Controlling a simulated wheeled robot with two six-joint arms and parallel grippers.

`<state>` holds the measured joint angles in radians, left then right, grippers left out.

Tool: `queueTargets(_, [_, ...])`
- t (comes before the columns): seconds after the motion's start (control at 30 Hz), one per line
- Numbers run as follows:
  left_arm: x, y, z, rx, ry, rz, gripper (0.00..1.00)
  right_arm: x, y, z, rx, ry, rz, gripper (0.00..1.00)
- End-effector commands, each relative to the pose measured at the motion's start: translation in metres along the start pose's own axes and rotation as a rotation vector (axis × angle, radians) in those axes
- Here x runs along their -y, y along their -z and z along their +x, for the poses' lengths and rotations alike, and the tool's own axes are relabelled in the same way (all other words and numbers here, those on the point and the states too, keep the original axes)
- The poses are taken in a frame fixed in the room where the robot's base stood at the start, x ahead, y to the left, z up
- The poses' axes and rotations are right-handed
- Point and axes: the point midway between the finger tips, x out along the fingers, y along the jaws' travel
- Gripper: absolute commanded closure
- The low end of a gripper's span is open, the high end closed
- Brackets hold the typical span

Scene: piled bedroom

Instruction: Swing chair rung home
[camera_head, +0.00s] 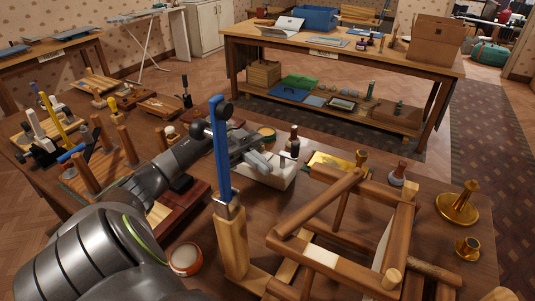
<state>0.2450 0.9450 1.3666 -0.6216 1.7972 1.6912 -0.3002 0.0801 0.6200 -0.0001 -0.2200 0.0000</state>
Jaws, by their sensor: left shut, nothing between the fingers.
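The wooden chair frame (318,257) lies on the near right of the brown workbench, made of round posts and rungs. One round rung (330,205) slants across its upper left side, its far end near the top rail. I cannot tell whether its ends are seated. My left arm reaches in from the left, and my left gripper (266,160) is shut and empty behind the chair frame, beyond a blue upright clamp bar (221,150). My right gripper is out of view.
Brass candlesticks (458,205) stand at the right edge, and a small round jar (185,259) sits near the front. Pegged boards and tools crowd the left (98,160). A low pale block (268,174) lies beneath my gripper. A second workbench (340,60) stands behind.

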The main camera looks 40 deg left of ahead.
Motion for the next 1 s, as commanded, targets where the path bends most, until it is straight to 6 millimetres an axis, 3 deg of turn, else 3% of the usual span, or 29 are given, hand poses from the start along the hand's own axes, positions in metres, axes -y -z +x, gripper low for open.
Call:
queueTargets(0.3, [-0.001, 0.005, 0.07, -0.005, -0.002, 0.002, 1.0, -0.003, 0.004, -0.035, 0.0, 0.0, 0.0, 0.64])
queueTargets(0.5, [0.0, 0.004, 0.101, -0.004, 0.001, 0.002, 1.0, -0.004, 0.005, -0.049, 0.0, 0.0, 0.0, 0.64])
queueTargets(0.7, [0.0, 0.002, 0.113, -0.002, 0.001, 0.001, 1.0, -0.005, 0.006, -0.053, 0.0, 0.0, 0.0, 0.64])
queueTargets(1.0, [0.0, 0.0, 0.115, 0.0, 0.001, 0.001, 1.0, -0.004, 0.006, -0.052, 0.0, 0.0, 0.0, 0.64])
